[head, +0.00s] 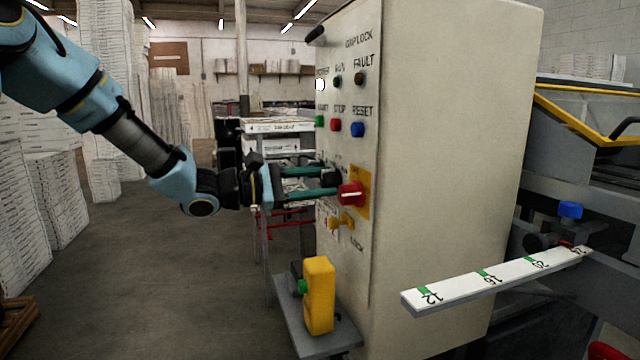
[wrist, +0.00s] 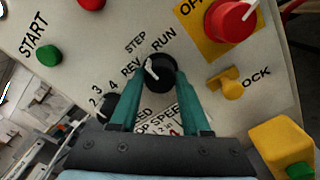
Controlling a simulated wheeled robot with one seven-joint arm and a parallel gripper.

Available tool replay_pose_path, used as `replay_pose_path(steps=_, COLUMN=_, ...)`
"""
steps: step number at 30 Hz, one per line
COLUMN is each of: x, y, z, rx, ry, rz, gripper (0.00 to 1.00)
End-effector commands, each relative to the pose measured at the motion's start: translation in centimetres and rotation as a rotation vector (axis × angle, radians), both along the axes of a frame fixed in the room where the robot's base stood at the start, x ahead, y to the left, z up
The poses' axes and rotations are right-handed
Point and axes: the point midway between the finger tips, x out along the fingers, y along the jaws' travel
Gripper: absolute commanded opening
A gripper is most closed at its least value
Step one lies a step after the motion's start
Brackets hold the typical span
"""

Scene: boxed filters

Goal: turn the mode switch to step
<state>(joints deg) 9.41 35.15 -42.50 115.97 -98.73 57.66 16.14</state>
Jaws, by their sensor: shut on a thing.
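The mode switch (wrist: 160,72) is a round black knob with a white pointer, with the labels REV, STEP and RUN around its upper side in the wrist view. The pointer leans up and left, on the STEP side; its exact setting is hard to read. My gripper (wrist: 157,88) has its two green fingers on either side of the knob, shut on it. In the head view my gripper (head: 328,183) reaches from the left to the panel face, and the fingers partly hide the knob.
The red switch (head: 351,194) on its yellow plate sits close right of my fingers. A yellow lock handle (head: 341,222) is just below. A yellow block (head: 319,295) stands on a shelf lower down. Green, red and blue buttons are above.

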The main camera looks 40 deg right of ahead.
Motion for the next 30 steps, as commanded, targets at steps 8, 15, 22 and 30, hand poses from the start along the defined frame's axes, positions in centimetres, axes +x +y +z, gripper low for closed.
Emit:
replay_pose_path(steps=8, x=-0.1, y=0.0, z=0.0, rx=0.0, ry=0.001, rz=-0.001, gripper=0.76)
replay_pose_path(steps=15, x=0.0, y=0.0, z=0.0, rx=0.0, ry=0.001, rz=0.0, gripper=0.77)
replay_pose_path(steps=22, x=1.0, y=2.1, z=-0.1, rx=0.001, ry=0.001, rz=0.005, gripper=0.77)
replay_pose_path(steps=30, x=2.9, y=7.1, z=-0.1, rx=0.0, ry=-0.001, rz=0.004, gripper=0.77)
